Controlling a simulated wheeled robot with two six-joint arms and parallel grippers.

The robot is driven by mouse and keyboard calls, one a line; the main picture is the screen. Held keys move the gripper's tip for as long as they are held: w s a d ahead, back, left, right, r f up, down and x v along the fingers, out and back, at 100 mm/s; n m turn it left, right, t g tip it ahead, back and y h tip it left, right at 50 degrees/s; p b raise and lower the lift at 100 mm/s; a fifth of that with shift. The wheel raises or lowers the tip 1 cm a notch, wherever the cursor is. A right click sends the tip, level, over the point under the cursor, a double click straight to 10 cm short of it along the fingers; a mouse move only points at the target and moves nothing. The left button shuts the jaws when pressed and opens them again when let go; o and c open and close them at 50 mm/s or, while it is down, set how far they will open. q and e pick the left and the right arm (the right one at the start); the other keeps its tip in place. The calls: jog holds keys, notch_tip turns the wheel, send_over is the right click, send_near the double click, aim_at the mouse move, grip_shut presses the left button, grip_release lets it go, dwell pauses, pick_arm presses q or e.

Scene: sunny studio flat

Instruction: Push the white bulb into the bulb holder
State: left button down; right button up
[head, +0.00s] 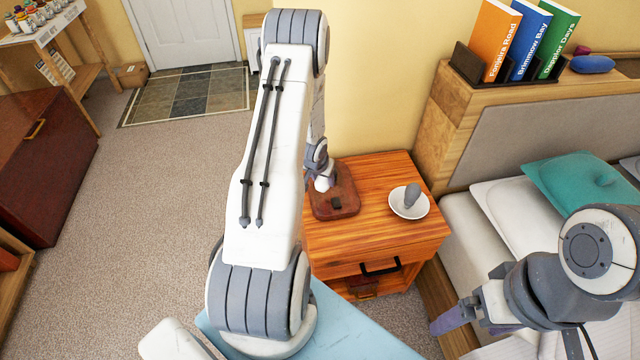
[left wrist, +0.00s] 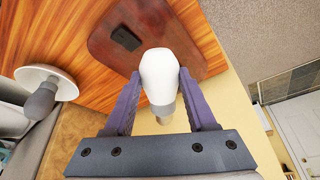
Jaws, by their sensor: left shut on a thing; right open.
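The white bulb (left wrist: 165,72) is between the purple fingers of my left gripper (left wrist: 158,74) in the left wrist view. The gripper is shut on it. A narrow tan-grey part shows below the bulb; I cannot tell whether it is the bulb's base or the holder. A red-brown board with a black switch (left wrist: 125,38) lies behind the bulb; it also shows in the head view (head: 346,194) on the nightstand. I cannot make out the bulb holder clearly. In the head view my left arm mostly hides its gripper. My right gripper (head: 470,325) is open near the bed.
A white saucer (head: 396,210) with a grey bulb (head: 412,195) stands right of the board on the wooden nightstand (head: 380,243). A headboard shelf with books (head: 532,40) rises behind the bed. The nightstand's front right top is bare.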

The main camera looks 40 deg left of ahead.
pick_arm(q)
jog(key=s+d+r+b, duration=0.1)
jog(key=s+d+r, duration=0.3)
jog(key=d, duration=0.5)
jog(key=shift+d+r+b, duration=0.15)
jog(key=shift+r+b, duration=0.2)
jog(key=shift+r, duration=0.5)
pick_arm(e)
notch_tip(320, 180, down, 3)
jog(key=shift+r, duration=0.15)
pick_arm(q)
jog(key=shift+w, duration=0.1)
